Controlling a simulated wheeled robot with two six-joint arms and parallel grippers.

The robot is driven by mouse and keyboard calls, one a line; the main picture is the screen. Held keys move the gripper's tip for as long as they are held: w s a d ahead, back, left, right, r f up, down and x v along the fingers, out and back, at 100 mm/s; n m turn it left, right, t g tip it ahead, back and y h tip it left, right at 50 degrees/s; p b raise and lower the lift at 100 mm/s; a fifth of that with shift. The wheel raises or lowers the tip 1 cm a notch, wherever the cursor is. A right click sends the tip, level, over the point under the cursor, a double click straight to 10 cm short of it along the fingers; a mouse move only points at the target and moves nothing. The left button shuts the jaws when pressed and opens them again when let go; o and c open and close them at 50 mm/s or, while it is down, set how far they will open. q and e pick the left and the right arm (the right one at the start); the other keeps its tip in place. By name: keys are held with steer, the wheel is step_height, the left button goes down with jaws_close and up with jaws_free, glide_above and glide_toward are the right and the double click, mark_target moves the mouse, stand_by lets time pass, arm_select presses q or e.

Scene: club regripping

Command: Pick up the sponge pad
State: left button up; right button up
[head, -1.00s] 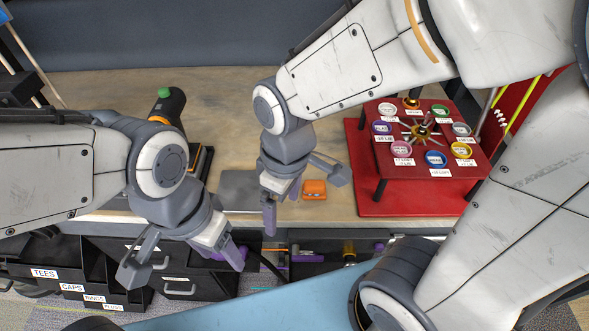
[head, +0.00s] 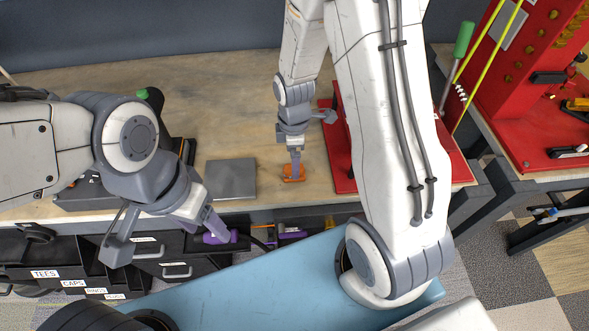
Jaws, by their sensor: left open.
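A small orange block (head: 293,178), which looks like the sponge pad, lies on the wooden bench near its front edge. My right gripper (head: 314,148) is above it with its fingers spread. One finger points down and overlaps the block's top in the picture; I cannot tell if it touches. The other finger is off to the right, and nothing shows between them. My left gripper (head: 168,240) is open and empty, in front of the bench's front edge at the left.
A flat grey plate (head: 231,179) lies left of the block. A red board (head: 341,165) at the right is mostly behind my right arm. A dark tool with a green top (head: 143,94) stands at the left. Labelled black bins (head: 62,262) and a purple item (head: 220,237) are below the bench.

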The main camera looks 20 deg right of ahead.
steer(key=f, duration=0.1)
steer(key=f+p, duration=0.1)
steer(key=f, duration=0.1)
steer(key=shift+s+a+f, duration=0.1)
steer(key=shift+s+f, duration=0.1)
steer(key=shift+s, duration=0.15)
steer(key=shift+w+f, duration=0.1)
steer(key=shift+f, duration=0.35)
steer(key=c, duration=1.4)
steer(key=shift+r, duration=0.1)
steer(key=shift+c, duration=0.2)
